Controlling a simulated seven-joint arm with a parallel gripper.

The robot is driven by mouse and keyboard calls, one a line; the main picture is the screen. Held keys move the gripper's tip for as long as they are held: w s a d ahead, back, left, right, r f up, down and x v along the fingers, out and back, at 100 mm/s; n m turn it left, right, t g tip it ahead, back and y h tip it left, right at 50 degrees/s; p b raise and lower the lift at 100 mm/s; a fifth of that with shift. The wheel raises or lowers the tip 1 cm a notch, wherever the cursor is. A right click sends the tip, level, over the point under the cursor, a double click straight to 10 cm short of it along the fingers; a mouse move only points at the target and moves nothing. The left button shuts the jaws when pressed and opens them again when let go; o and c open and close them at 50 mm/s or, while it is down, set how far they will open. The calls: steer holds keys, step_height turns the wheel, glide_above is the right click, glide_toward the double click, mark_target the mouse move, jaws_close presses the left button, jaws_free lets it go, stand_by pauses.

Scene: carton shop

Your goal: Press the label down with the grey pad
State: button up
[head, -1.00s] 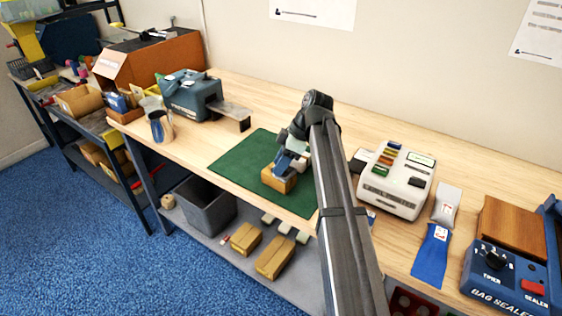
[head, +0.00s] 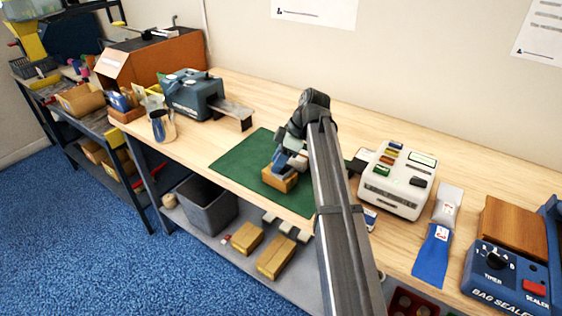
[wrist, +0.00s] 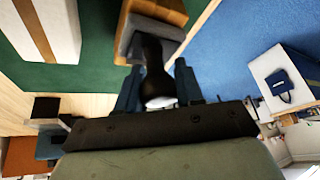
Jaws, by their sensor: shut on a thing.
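A small brown carton (head: 279,181) sits on the green mat (head: 236,160) on the bench. It also shows at the top of the wrist view (wrist: 172,9). My gripper (wrist: 157,87) is shut on the dark handle (wrist: 152,60) of the grey pad (wrist: 150,43). In the head view my gripper (head: 290,160) is right above the carton. The pad lies over the carton's face in the wrist view; I cannot tell whether they touch. The label is not visible, and the pad and gripper cover part of the carton.
A white label machine (head: 398,180) stands right of my arm, with a bag sealer (head: 510,275) farther right. A blue tape machine (head: 190,95) and a metal cup (head: 163,126) stand to the left. The mat's left part is clear.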

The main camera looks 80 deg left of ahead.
steer(key=shift+s+a, duration=0.15)
stand_by(0.3)
steer(key=shift+s+a, duration=0.4)
steer(key=shift+a, duration=0.05)
stand_by(0.4)
step_height(320, 180, up, 7)
stand_by(0.9)
steer(key=shift+w, duration=0.1)
